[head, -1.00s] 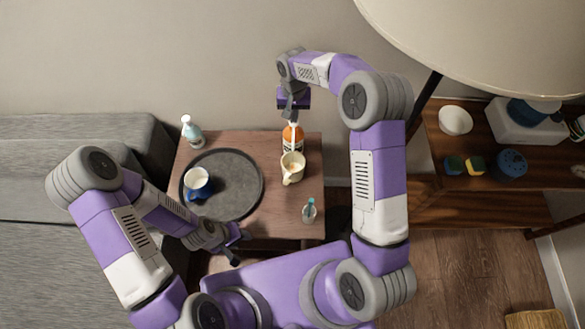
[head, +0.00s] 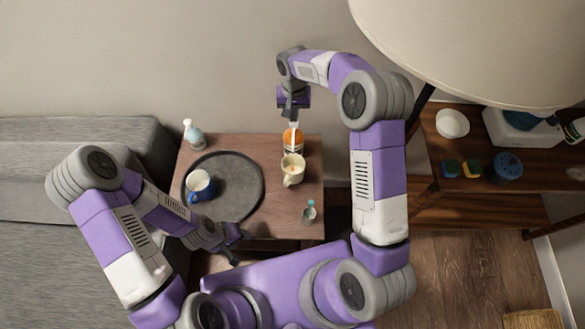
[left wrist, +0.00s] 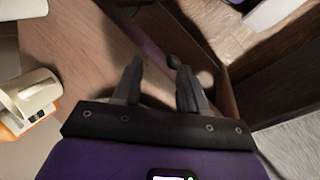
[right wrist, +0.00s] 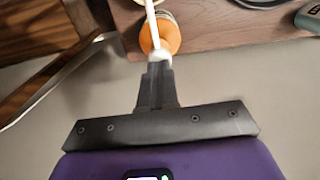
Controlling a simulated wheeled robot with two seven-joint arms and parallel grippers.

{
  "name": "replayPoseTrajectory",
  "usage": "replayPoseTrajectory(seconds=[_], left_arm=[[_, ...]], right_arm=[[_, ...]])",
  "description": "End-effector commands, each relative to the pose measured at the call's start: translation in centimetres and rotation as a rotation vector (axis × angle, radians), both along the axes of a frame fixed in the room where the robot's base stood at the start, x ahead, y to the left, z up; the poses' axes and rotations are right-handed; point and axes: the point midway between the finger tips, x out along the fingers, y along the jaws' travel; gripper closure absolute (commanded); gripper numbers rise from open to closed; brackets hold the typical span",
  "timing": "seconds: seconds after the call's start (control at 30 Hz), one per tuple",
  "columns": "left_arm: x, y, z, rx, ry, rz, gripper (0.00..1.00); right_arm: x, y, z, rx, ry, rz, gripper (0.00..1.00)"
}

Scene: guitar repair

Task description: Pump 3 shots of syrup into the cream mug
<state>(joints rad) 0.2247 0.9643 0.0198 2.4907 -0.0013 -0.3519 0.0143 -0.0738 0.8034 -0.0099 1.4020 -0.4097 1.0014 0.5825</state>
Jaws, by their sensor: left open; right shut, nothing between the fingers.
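The syrup bottle (head: 290,141), orange with a white pump, stands near the back right of the wooden table. The cream mug (head: 293,172) stands just in front of it, under the pump's spout side. My right gripper (head: 291,115) is shut and empty, its fingertips at the pump head. In the right wrist view the fingertips (right wrist: 159,62) overlap the white pump head (right wrist: 159,56); whether they touch is unclear. My left gripper (head: 236,240) is open and empty at the table's front edge. The left wrist view shows the mug (left wrist: 34,92) at its left.
A round grey tray (head: 240,185) holds a blue-and-white mug (head: 199,185) on the table's left. A pale pump bottle (head: 193,136) stands at the back left, a small grey container (head: 309,212) at the front right. A lamp shade (head: 470,45) and shelf (head: 440,180) are right.

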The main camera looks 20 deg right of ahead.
Motion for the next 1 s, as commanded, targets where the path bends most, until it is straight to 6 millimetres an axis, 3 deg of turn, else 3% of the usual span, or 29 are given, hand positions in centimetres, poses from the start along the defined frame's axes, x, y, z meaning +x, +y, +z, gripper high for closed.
replayPoseTrajectory(seconds=[0.63,1.0], left_arm=[[0.0,0.0,-0.1,0.000,0.000,0.000,0.57],[0.0,0.0,-0.8,0.000,0.000,0.000,0.57]], right_arm=[[0.0,0.0,-0.1,0.000,-0.001,-0.001,1.00],[0.0,0.0,-1.3,0.000,0.000,-0.001,1.00]])
